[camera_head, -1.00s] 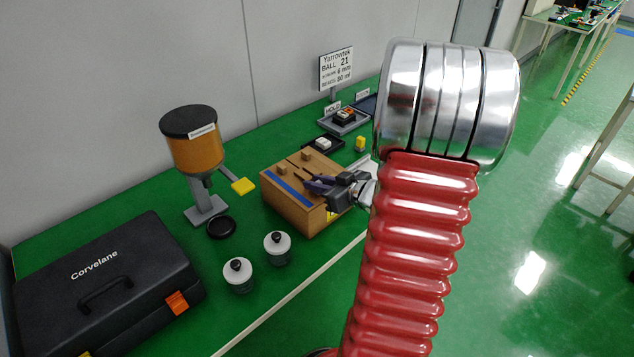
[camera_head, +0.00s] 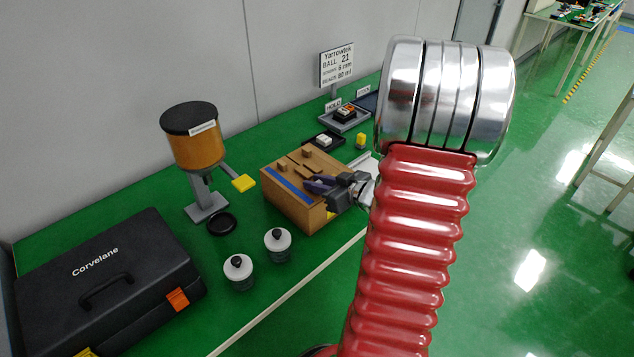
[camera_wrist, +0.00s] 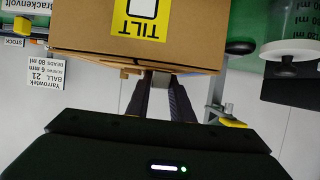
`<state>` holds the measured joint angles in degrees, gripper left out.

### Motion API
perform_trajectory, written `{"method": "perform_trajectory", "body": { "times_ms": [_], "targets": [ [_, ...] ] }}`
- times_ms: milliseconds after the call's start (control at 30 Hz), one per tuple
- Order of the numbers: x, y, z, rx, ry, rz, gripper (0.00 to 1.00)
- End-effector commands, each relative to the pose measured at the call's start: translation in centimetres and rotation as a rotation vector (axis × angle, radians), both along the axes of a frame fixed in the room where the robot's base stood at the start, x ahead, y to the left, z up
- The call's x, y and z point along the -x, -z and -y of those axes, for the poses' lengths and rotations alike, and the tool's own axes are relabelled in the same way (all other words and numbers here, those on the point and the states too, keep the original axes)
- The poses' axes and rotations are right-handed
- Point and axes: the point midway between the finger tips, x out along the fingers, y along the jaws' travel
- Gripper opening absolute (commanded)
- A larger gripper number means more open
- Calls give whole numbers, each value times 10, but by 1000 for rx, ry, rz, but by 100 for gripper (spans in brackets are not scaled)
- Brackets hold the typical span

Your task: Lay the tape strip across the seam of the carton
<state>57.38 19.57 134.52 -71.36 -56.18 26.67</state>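The brown carton (camera_head: 308,217) stands on the green table. A blue strip (camera_head: 290,186) runs along the left part of its top. Small brown pieces (camera_head: 308,154) stand on or above the top; I cannot tell which piece is the tape strip, and the seam is not clear. In the wrist view the carton (camera_wrist: 85,35) shows a yellow TILT label (camera_wrist: 142,15). There the fingertips of my gripper (camera_wrist: 162,78) are close together, beside a small grey piece; its hold is unclear.
A dispenser with an orange tank (camera_head: 197,148) stands left of the carton. Two white-topped jars (camera_head: 278,239) and a black Corvelane case (camera_head: 105,275) are nearer. A HOLD tray (camera_head: 343,120) and sign (camera_head: 336,68) stand behind. The table's front edge runs close by the carton.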

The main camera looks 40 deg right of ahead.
Motion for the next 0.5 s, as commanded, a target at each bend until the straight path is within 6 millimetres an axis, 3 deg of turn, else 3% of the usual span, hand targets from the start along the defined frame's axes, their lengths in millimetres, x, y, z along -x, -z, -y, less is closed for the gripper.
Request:
{"method": "perform_trajectory", "body": {
  "times_ms": [267,500],
  "targets": [
    [0,0,1,0,1,0,40],
    [1,0,1,0,1,0,40]
  ]
}}
